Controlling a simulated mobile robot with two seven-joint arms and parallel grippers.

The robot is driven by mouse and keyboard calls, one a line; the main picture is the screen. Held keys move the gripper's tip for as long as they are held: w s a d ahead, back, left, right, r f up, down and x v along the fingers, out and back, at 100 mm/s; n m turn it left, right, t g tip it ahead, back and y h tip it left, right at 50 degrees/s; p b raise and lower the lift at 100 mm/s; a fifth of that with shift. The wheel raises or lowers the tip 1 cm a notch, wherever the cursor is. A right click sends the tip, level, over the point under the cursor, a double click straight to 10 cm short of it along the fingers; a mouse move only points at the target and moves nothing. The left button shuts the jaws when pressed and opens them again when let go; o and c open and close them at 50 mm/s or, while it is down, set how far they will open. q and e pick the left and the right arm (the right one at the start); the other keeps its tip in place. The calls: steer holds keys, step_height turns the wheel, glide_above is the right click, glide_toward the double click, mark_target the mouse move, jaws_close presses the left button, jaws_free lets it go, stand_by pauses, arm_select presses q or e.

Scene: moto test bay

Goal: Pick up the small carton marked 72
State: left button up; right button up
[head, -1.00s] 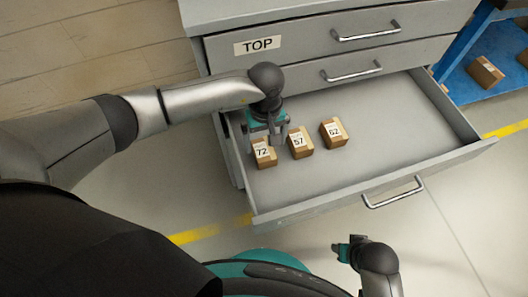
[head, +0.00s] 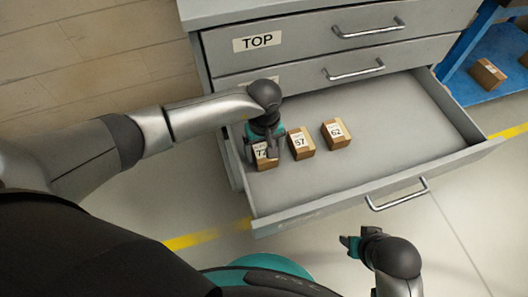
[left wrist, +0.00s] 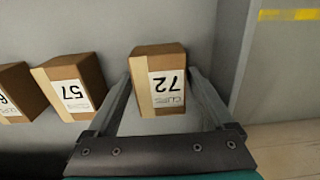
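The small carton marked 72 (head: 265,163) is a brown box with a white label, in the open drawer at its left end. In the left wrist view the carton (left wrist: 160,85) lies between the two fingers of my left gripper (left wrist: 162,92), with a gap visible at least on its right side. My left gripper (head: 262,150) is open, points down over the carton and partly hides it in the head view. My right gripper (head: 350,243) is in front of the drawer, away from the cartons; its fingers are too small to judge.
The carton marked 57 (head: 301,143) stands close to the right of carton 72, and carton 62 (head: 336,134) is beyond it. The open drawer (head: 400,120) is bare on its right side. A blue shelf (head: 478,85) with cartons stands at the right.

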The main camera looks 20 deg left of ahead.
arm_select(q)
steer(key=c, duration=1.3)
steer(key=shift+o, duration=0.2)
